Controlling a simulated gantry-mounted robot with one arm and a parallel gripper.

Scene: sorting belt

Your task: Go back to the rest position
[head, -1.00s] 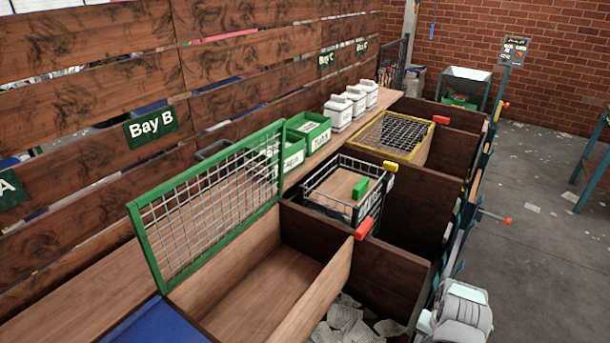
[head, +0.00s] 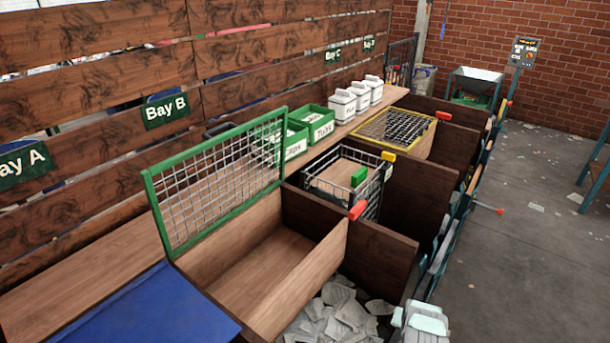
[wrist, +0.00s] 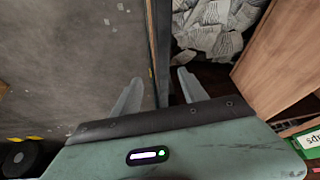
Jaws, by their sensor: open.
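My gripper shows in the wrist view (wrist: 158,92), its two grey fingers spread apart with nothing between them. It hangs above the edge between the grey floor and a bin of crumpled paper. In the head view part of my arm shows at the bottom right, beside the paper bin; the fingers cannot be made out there.
Crumpled paper (head: 345,312) lies in the near bin. A green mesh lid (head: 150,190) stands raised beside an empty wooden compartment (head: 262,265). A wire basket (head: 378,197) and a yellow-framed grid (head: 378,136) sit beyond.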

